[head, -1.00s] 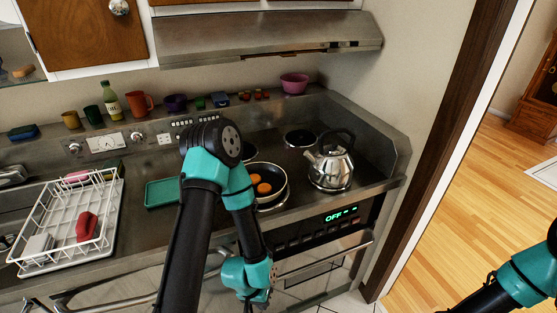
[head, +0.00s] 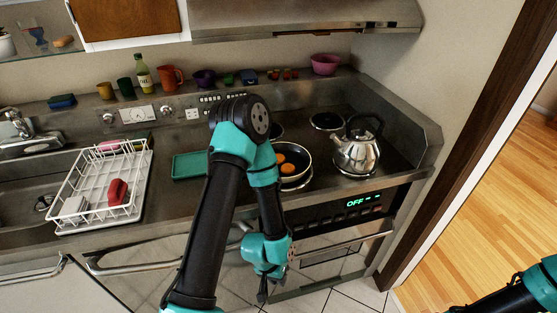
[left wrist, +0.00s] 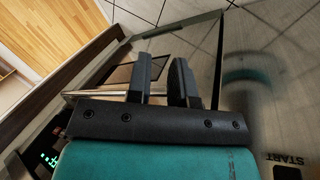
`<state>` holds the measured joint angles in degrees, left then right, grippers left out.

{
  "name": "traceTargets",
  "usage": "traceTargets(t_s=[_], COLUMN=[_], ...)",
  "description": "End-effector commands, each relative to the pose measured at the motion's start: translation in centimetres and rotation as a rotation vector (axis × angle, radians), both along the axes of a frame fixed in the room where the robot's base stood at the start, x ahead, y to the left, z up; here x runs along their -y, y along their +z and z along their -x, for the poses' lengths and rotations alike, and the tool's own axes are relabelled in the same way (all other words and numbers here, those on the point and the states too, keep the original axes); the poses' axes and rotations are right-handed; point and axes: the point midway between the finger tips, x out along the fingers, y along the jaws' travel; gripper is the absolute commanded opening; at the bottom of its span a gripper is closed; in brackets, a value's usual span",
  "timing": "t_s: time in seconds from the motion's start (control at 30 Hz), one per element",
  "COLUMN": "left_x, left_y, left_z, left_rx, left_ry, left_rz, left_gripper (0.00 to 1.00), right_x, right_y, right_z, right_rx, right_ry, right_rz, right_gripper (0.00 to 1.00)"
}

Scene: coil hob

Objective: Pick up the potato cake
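Two round orange pieces, which look like potato cakes (head: 288,168), lie in a dark frying pan (head: 307,174) on the hob. My left arm stands in front of the pan and hides its left part. My left gripper (head: 262,295) hangs low in front of the oven, well below the pan and apart from it, pointing down. In the left wrist view its two dark fingers (left wrist: 162,78) are apart with nothing between them. My right arm shows only at the bottom right corner of the head view; its gripper is out of sight.
A steel kettle (head: 356,153) stands right of the pan. A green tray (head: 190,166) lies left of it, partly behind my left arm. A white dish rack (head: 88,180) is further left. The oven handle (head: 335,249) sticks out below the hob. Cups and bowls line the back ledge.

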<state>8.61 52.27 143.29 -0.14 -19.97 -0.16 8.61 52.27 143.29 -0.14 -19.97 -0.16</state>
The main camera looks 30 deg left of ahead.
Motion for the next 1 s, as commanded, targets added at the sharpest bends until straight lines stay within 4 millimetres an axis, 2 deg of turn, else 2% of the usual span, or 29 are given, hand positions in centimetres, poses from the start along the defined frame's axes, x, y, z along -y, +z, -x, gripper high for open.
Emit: traceTargets(t_s=[0.07, 0.63, 1.0], left_x=[0.0, 0.0, -0.04], left_y=[0.0, 0.0, 0.4], left_z=[0.0, 0.01, 0.01], left_rx=[0.0, 0.0, -0.032], left_ry=[0.0, 0.0, 0.019], left_rz=[0.0, 0.0, 0.004], left_gripper=[0.29, 0.83, 0.83], right_x=[0.0, 0.0, 0.0], right_y=[0.0, 0.0, 0.0], right_z=[0.0, 0.0, 0.0], right_rx=[0.0, 0.0, 0.0], right_ry=[0.0, 0.0, 0.0], right_rz=[0.0, 0.0, 0.0], right_gripper=[0.43, 0.43, 0.43])
